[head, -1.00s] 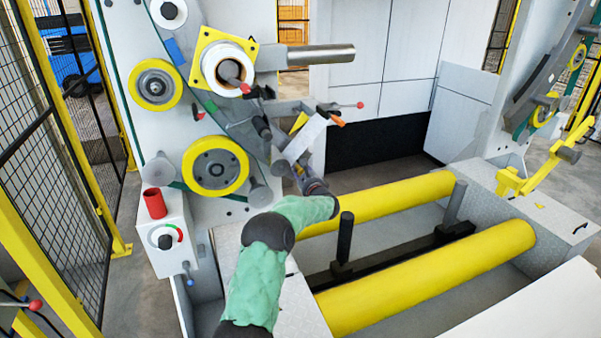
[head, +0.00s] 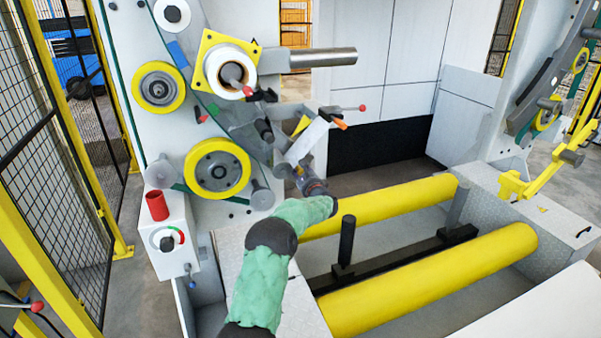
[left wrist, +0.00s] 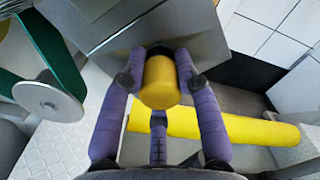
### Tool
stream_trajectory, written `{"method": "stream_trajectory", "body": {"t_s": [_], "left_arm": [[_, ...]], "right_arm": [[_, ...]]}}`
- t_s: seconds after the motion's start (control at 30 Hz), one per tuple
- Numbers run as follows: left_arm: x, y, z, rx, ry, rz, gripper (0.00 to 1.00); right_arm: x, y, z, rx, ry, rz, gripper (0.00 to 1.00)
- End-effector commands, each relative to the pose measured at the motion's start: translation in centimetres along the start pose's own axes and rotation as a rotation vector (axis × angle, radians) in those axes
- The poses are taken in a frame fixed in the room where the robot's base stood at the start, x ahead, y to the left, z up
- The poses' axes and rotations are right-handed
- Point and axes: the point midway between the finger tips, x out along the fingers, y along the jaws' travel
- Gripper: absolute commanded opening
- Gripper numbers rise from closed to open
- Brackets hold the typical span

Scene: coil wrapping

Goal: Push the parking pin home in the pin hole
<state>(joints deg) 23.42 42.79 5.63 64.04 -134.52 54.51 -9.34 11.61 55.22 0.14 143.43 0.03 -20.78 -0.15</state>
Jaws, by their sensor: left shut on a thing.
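My left gripper (head: 298,172) is at the grey machine parts left of the middle in the head view, small and partly hidden by its own wrist. In the left wrist view its purple fingers (left wrist: 160,85) are closed around a yellow round-ended piece (left wrist: 160,84), which looks like the parking pin's grip. The piece is against or just in front of a grey metal plate (left wrist: 190,50); any gap cannot be told. The pin hole and the pin's shaft are hidden, so the depth of the pin cannot be seen. My right gripper is not in view.
Two yellow rollers (head: 430,285) lie right of my arm, with an upright black post (head: 347,240) between them. A red-knobbed lever (head: 362,108) and a metal shaft (head: 320,59) stick out above the gripper. A control box (head: 170,235) stands at left.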

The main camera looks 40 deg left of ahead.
Motion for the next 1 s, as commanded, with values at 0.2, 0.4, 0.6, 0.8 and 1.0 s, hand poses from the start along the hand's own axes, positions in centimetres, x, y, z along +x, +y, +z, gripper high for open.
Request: {"method": "stream_trajectory", "body": {"t_s": [0.2, 0.4, 0.6, 0.8, 1.0], "left_arm": [[0.5, -0.1, 0.2, -0.002, -0.003, -0.001, 0.00], [0.8, -0.1, 0.2, -0.003, -0.004, -0.002, 0.49], [0.8, -0.1, 0.1, -0.002, -0.002, -0.001, 0.59], [0.6, 0.1, -0.1, 0.000, 0.002, 0.001, 0.59], [-1.0, -0.1, -0.1, 0.000, 0.003, -0.001, 0.59]], "right_arm": [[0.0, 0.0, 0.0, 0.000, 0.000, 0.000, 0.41], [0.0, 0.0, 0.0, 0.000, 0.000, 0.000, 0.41], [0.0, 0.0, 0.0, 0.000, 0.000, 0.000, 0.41], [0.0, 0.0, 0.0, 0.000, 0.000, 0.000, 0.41], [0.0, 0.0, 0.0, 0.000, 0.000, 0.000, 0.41]]}}
